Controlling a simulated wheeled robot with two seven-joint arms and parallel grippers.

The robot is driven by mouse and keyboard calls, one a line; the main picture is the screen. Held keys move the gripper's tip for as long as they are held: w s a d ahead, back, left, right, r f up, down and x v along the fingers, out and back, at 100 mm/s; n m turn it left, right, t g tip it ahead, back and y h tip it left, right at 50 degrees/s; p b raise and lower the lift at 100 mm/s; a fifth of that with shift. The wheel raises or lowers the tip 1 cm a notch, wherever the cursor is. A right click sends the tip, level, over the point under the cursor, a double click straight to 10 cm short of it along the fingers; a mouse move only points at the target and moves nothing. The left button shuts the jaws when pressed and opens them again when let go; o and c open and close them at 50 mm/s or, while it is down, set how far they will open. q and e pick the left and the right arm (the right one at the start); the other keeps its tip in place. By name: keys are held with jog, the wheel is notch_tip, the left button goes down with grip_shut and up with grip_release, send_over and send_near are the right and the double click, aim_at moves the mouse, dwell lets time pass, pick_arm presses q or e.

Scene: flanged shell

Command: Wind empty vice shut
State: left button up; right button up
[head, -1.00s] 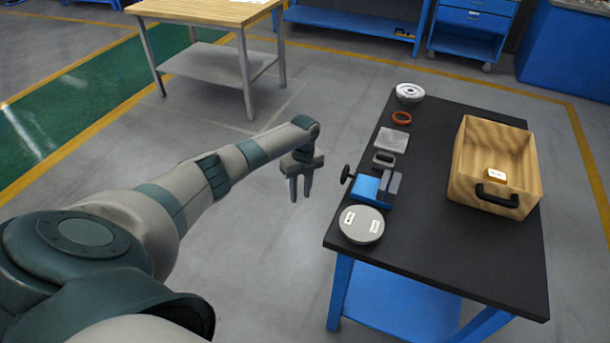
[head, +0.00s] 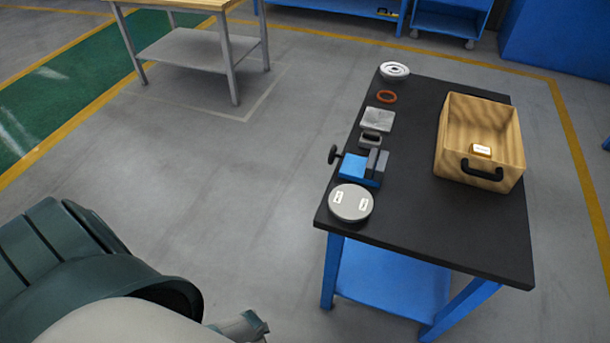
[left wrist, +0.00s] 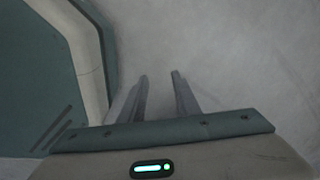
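The vice (head: 357,168) sits near the left edge of the black-topped bench in the head view. It has a blue body, dark grey jaws (head: 377,162) and a black handle (head: 333,154) sticking out past the bench's left edge. I see nothing held between the jaws; the width of their gap is hard to tell. My left gripper (left wrist: 159,76) shows in the left wrist view, its two fingers apart and empty over bare grey floor. It is away from the vice. My right gripper is in neither view.
On the bench (head: 430,225) stand a round grey lid (head: 351,203), a small grey frame (head: 370,140), a grey plate (head: 377,121), an orange ring (head: 386,97) and a white flanged part (head: 394,71). A wooden box (head: 450,130) holds a small labelled block (head: 481,151). Floor left of the bench is clear.

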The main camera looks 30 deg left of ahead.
pick_arm(q)
jog(key=s+d+f+n, duration=0.1)
jog(key=s+d+n, duration=0.1)
jog(key=s, duration=0.7)
jog(key=s+d+f+n, duration=0.1)
jog(key=s+d+n, duration=0.1)
jog(key=s+d, duration=0.3)
jog(key=s, duration=0.4)
jog(key=shift+s+f+h, duration=0.15)
jog(key=shift+f+h, duration=0.15)
jog(key=shift+f, duration=0.05)
jog(key=shift+o, duration=0.2)
